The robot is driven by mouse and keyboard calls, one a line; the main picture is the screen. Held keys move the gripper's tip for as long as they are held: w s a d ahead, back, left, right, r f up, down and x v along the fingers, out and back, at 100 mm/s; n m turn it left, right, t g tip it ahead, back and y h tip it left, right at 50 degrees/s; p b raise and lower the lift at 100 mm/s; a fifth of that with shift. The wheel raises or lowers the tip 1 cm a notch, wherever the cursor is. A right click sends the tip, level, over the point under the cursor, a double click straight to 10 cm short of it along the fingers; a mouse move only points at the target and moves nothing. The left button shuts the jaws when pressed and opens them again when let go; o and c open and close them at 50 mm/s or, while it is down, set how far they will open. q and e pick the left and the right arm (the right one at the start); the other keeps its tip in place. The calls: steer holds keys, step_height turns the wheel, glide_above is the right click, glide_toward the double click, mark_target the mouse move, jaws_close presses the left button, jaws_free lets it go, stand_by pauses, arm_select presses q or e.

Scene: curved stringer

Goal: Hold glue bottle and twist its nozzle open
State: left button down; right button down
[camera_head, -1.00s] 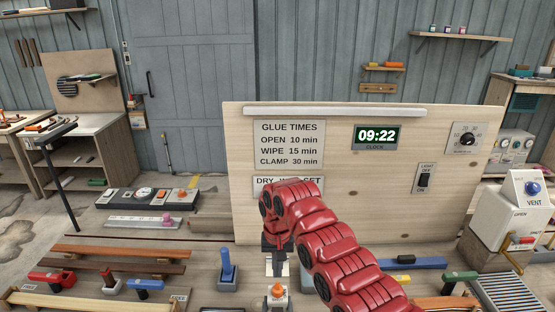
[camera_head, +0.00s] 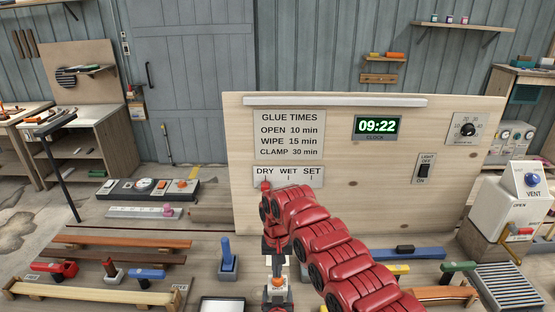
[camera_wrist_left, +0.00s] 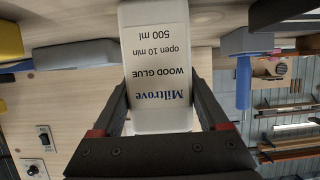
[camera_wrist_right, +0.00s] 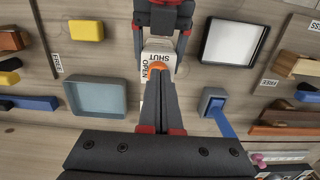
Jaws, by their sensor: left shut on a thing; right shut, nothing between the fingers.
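The white glue bottle (camera_wrist_left: 160,65), labelled Miltrove wood glue, 500 ml, sits between the fingers of my left gripper (camera_wrist_left: 160,105), upside down in the left wrist view. Its orange nozzle (camera_wrist_right: 157,67) shows in the right wrist view on a white top marked SHUT and OPEN, with my left gripper behind it. In the head view the nozzle (camera_head: 277,282) is low in the middle. My right gripper (camera_wrist_right: 156,82) is shut and empty, its fingertips at the nozzle and partly hiding it. Contact and the nozzle's turn cannot be told.
A grey-blue tray (camera_wrist_right: 98,80) and a white-bottomed, dark-rimmed tray (camera_wrist_right: 230,42) lie on either side of the bottle. A blue-handled tool (camera_head: 226,253) stands in a holder to the left. An upright wooden board (camera_head: 350,205) with signs and a clock stands behind.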

mark_target(277, 283)
steer(key=shift+f, duration=0.55)
steer(key=shift+w, duration=0.35)
steer(key=shift+w+d, duration=0.15)
steer(key=shift+d, duration=0.1)
stand_by(0.5)
steer(key=shift+s+a+r, duration=0.1)
steer(key=shift+s+a, duration=0.05)
steer(key=shift+s, duration=0.35)
steer(key=shift+r, duration=0.15)
steer(key=shift+a+r, duration=0.1)
steer(key=shift+r, duration=2.7)
steer(key=shift+w+r, duration=0.1)
steer(key=shift+r, duration=0.15)
